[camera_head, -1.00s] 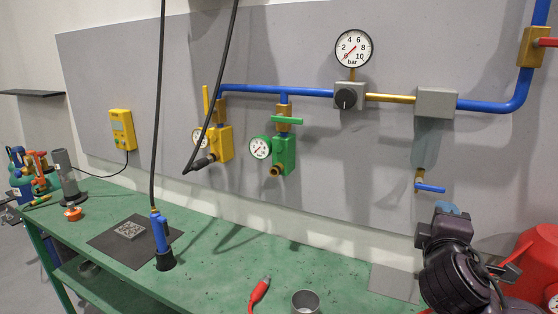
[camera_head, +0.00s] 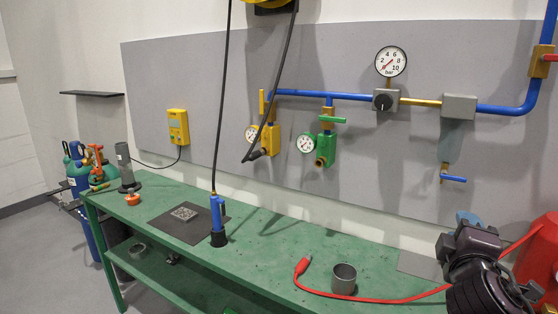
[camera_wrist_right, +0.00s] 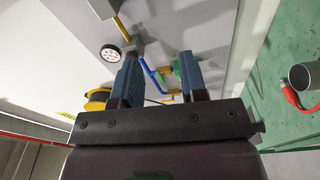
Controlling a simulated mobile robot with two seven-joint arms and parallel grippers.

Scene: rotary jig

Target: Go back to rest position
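My right gripper (camera_head: 468,219) shows at the right of the head view, over the bench's right end, with its dark arm below it. In the right wrist view (camera_wrist_right: 161,68) its two blue fingers stand apart with nothing held between them; the wall fittings behind show through the gap. My left gripper is in neither view.
The green bench (camera_head: 270,255) runs along the wall panel. On it are a blue-handled tool (camera_head: 217,215) on a black hose, a red plug (camera_head: 302,266) with a red hose, and a grey cup (camera_head: 344,278). A red container (camera_head: 540,258) stands right of my right arm.

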